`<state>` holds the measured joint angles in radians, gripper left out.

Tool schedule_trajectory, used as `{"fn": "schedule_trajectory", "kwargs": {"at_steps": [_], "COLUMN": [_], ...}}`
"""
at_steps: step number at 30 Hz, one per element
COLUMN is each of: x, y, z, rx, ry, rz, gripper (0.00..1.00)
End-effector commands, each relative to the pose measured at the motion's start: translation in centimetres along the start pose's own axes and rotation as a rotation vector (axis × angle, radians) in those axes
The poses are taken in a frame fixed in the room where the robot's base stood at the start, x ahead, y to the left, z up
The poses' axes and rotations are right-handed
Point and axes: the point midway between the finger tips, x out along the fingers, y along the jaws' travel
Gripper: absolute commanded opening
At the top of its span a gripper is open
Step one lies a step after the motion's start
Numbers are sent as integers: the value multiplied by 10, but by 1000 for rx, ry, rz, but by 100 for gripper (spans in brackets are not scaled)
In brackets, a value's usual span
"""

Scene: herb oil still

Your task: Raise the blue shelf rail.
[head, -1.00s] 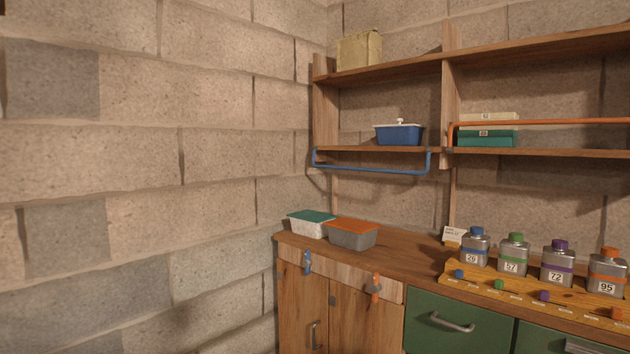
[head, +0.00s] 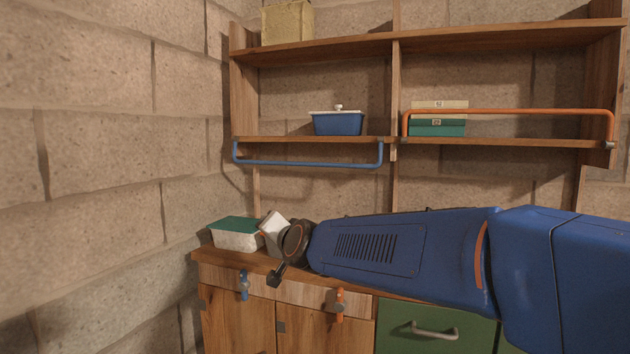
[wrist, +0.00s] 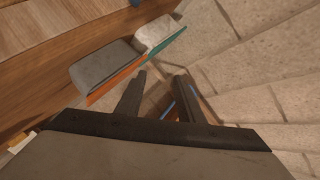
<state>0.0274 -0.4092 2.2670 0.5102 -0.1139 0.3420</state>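The blue shelf rail (head: 310,163) is a thin bar with bent ends. In the head view it hangs below the front edge of the left shelf (head: 270,139), in its lowered position. My gripper (wrist: 162,74) shows in the wrist view with its two dark fingers apart and nothing between them. In the head view my arm reaches in from the right, its end low over the counter, below the rail and apart from it; the fingers are mostly hidden there. A thin blue strip shows beside the right finger in the wrist view; I cannot tell whether it is the rail.
A blue lidded dish (head: 338,123) stands on the shelf above the rail. An orange rail (head: 510,111) stands raised on the right shelf. A teal-lidded tub (head: 234,241) and a grey orange-lidded tub (wrist: 104,68) sit on the counter. A block wall (head: 100,150) bounds the left.

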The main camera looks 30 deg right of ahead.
Motion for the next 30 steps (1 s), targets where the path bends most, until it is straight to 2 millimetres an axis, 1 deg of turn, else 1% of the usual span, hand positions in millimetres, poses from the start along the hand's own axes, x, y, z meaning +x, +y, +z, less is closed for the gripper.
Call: {"fn": "schedule_trajectory", "kwargs": {"at_steps": [1,2,3,5,6,8,9,12,13,15,18,24,30], "x": [16,24,34,46,53,61,65,70,70,70,69,67,73], "y": [-6,-9,-12,-14,-14,-11,-9,1,4,11,19,26,28], "z": [-21,-35,-54,-81,-99,-124,-140,-172,-180,-195,-209,-219,-228], "rx": [61,102,155,233,283,354,398,492,515,559,601,630,630], "ry": [73,122,188,289,356,459,526,680,721,805,892,960,961], "rz": [-13,-22,-34,-50,-61,-75,-85,-102,-108,-117,-126,-133,-133], "gripper": [34,34,34,34,34,34,34,34,34,34,34,34,34]}}
